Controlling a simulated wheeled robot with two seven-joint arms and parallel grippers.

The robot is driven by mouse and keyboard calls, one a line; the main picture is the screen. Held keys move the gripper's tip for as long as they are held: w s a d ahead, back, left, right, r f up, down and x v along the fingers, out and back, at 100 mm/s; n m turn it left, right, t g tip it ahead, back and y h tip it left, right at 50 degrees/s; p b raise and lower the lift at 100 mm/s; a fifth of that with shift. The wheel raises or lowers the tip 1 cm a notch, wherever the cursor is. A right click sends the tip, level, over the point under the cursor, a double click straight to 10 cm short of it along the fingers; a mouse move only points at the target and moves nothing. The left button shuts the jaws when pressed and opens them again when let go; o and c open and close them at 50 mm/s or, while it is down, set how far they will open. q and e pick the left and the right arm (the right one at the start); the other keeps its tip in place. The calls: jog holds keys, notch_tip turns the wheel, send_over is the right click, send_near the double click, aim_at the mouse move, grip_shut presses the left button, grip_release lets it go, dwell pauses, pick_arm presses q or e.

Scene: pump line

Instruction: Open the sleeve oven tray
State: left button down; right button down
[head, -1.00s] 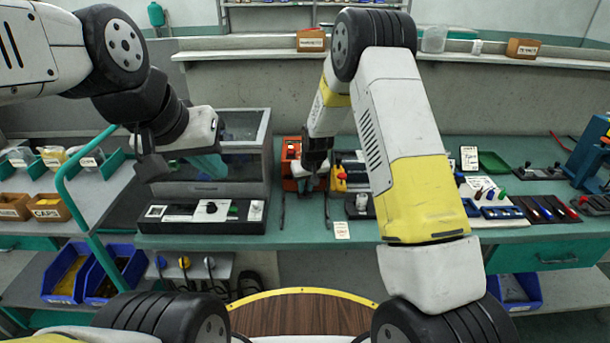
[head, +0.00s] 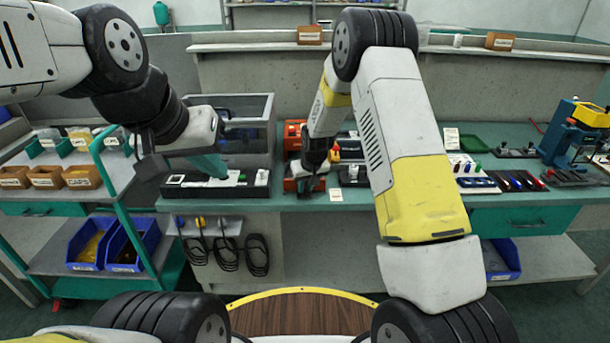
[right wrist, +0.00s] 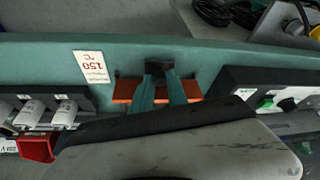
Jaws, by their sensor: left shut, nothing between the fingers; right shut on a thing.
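The orange sleeve oven (head: 293,134) stands on the green bench in the head view, partly hidden behind my right arm. Its orange tray front (head: 290,185) stands forward of the oven body, close to the bench's front edge. The tray front also shows in the right wrist view (right wrist: 124,91), with a dark handle (right wrist: 158,68) on it. My right gripper (head: 308,182) is shut on this handle; its green fingers (right wrist: 160,85) reach it in the right wrist view. My left gripper (head: 214,172) is shut and empty, above the black control panel at left. The tray's inside is hidden.
A clear-lidded grey cabinet (head: 245,125) stands left of the oven, behind the black control panel (head: 255,185). A 150 °C card (right wrist: 90,66) lies beside the tray on the bench. Cables hang below the bench edge at left. The floor before the bench looks clear.

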jog(key=c, duration=1.6)
grip_release()
jog(key=shift+r, duration=0.1)
jog(key=shift+v, duration=3.85)
